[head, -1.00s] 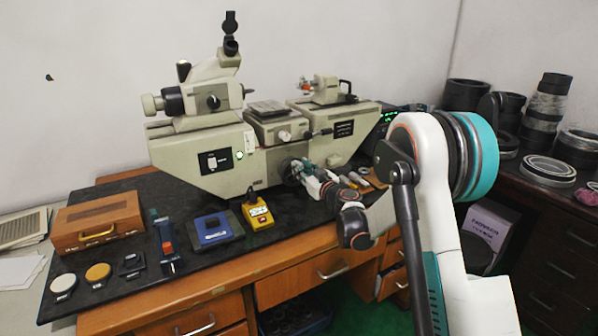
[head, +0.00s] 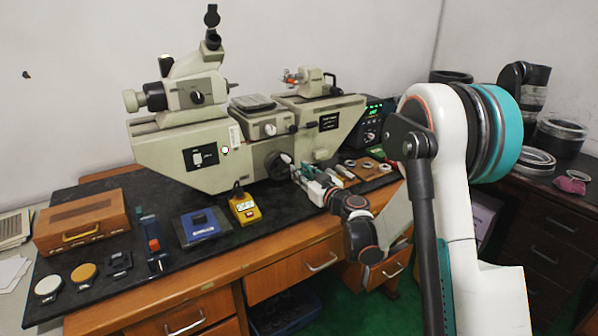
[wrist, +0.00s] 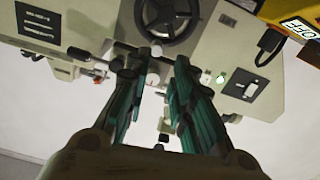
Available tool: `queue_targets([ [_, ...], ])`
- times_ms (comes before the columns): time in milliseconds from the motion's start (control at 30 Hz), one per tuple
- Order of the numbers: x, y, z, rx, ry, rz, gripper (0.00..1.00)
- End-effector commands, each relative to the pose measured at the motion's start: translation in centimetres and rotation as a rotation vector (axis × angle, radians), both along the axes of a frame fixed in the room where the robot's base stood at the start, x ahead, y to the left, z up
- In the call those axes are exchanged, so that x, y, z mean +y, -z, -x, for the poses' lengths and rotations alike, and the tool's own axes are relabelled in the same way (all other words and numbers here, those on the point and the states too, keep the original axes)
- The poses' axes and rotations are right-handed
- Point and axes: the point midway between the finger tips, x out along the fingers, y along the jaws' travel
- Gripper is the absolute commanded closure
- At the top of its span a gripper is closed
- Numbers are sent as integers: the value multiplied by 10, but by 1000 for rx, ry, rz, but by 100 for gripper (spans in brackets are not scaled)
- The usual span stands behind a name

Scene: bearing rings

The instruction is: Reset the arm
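My gripper (head: 302,175) reaches over the black bench mat, in front of the beige measuring machine (head: 205,158) and just right of its dark handwheel (head: 278,165). In the wrist view my gripper (wrist: 155,68) shows two teal fingers standing apart, with nothing held between them. The handwheel also shows beyond the fingertips in the wrist view (wrist: 168,15). My arm comes in from the right of the head view, bent low over the bench's front edge. Whether the fingers touch the machine cannot be told.
A yellow meter (head: 243,209), a blue device (head: 204,228), an upright tool (head: 153,245) and a wooden case (head: 82,222) stand left of my gripper. A wooden board (head: 368,170) with rings lies to its right. Large rings (head: 562,138) sit on the right-hand cabinet.

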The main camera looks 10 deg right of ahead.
Motion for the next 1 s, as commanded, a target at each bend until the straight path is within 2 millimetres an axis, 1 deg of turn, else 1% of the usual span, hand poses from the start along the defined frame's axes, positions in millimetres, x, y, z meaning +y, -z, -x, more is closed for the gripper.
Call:
queue_targets([
  [300,1,-2,1,3,-3,0,78],
  [367,4,-6,4,11,-9,-1,78],
  [467,14,-19,14,42,-32,0,78],
  [567,29,-36,32,94,-61,-1,78],
  [700,49,-57,64,187,-97,-2,78],
  [867,66,-73,107,301,-119,1,78],
  [1000,76,-81,148,406,-119,6,78],
])
